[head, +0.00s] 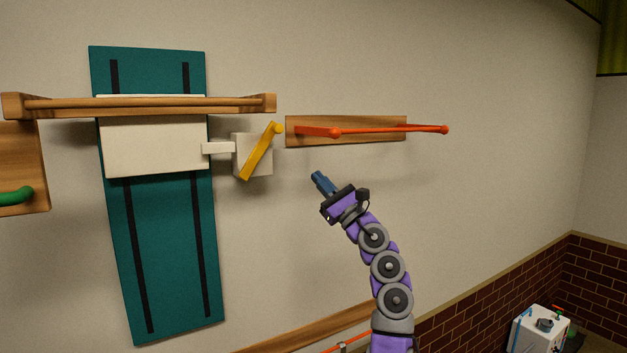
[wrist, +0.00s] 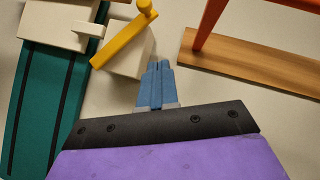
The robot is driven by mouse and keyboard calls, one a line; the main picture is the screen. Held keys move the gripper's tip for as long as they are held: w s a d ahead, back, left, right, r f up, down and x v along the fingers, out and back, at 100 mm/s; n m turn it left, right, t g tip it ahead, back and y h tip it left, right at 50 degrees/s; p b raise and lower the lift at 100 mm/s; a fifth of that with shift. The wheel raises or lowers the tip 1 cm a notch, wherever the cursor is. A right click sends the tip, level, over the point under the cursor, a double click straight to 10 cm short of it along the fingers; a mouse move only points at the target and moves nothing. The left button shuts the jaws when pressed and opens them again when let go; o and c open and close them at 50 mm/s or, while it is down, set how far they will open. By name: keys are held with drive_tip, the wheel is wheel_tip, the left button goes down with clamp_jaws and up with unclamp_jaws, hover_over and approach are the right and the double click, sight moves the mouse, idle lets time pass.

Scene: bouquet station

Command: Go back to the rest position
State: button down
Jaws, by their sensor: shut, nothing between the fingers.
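My gripper (head: 319,179) is at the end of my purple and grey arm, near the middle of the head view. Its blue fingers are together with nothing between them. In the wrist view the gripper (wrist: 157,68) also shows shut, its fingertips pointing up the picture. The gripper is right of and below a yellow lever (head: 259,153) and below a red bar (head: 388,130). It appears apart from both. No rest position is marked in these views.
The yellow lever is on a white block (head: 266,168) beside a white box (head: 150,150) on a teal board (head: 165,230). The red bar is on a wooden plank (head: 365,122). A wooden rail (head: 150,104) crosses the board. A white box-like device (head: 538,332) stands lower right. The wall right of my arm is bare.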

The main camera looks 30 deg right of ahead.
drive_tip(key=shift+s+a, duration=0.3)
drive_tip(key=shift+s, duration=0.05)
drive_tip(key=shift+d+f, duration=0.1)
drive_tip(key=shift+d, duration=0.2)
